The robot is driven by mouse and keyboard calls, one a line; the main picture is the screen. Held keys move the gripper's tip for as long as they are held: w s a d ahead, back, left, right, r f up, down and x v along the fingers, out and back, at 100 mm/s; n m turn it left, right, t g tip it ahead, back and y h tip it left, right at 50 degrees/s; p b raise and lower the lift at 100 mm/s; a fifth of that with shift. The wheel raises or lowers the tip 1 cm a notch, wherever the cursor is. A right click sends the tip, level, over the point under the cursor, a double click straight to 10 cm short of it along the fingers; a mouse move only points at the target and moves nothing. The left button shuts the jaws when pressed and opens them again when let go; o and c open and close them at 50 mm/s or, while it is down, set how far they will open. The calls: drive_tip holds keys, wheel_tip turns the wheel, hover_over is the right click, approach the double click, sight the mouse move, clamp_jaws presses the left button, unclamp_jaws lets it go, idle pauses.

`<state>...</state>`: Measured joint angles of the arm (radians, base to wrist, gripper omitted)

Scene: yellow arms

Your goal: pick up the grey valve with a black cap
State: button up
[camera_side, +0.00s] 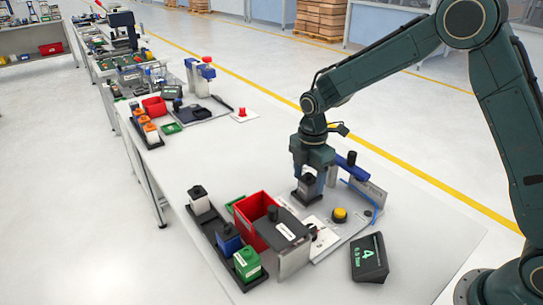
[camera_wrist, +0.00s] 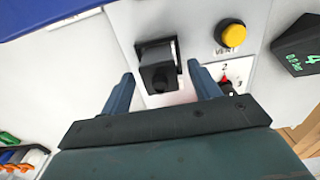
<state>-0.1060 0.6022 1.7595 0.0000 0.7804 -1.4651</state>
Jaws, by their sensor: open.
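The grey valve with a black cap (camera_side: 308,187) stands on the grey test plate (camera_side: 325,213), partly hidden by my fingers in the side view. In the wrist view the valve (camera_wrist: 158,55) is a dark grey block with its black cap toward me. My gripper (camera_side: 309,192) points down over it with the fingers on either side. In the wrist view my gripper (camera_wrist: 160,72) is open, and gaps show between the valve and both fingertips.
A red bin (camera_side: 254,212) stands to the left, beside a black tray (camera_side: 215,234) holding white, blue and green valves.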

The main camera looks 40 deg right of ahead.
sight(309, 174)
drive_tip(key=shift+f, duration=1.15)
drive_tip(key=c, duration=1.2)
drive_tip(key=shift+r, duration=0.2)
wheel_tip(309, 174, up, 20)
drive_tip(key=shift+f, duration=0.15)
